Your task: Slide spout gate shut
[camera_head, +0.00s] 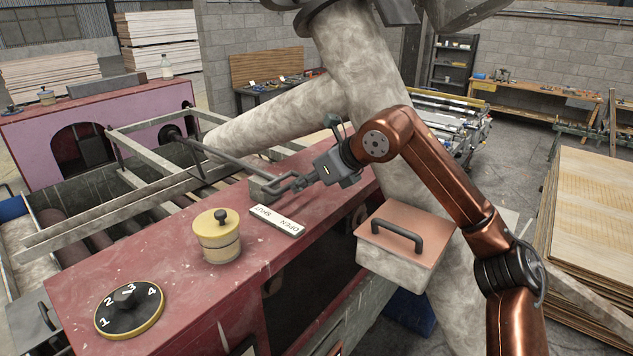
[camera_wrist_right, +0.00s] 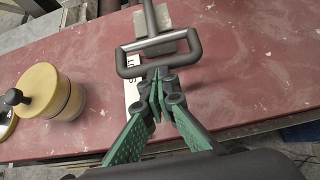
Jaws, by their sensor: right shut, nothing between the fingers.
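The gate's dark loop handle (camera_head: 290,186) is on the red machine top, joined to a small grey block (camera_head: 262,189). In the right wrist view the loop (camera_wrist_right: 130,65) is just ahead of my fingertips. A white plate (camera_head: 277,220) lettered OPEN and SHUT lies beside the handle. My right gripper (camera_head: 303,182) is at the loop's near end. Its green-padded fingers (camera_wrist_right: 158,80) are shut with nothing between them. The tips overlap the loop's near bar in view; I cannot tell whether they touch it. My left gripper is not in view.
A yellow round pot with a black knob (camera_head: 219,238) and a numbered dial (camera_head: 129,309) are on the red top (camera_head: 180,290). A copper-lidded box (camera_head: 405,235) stands right of the machine edge. A thick pale pipe (camera_head: 275,117) slopes behind the handle.

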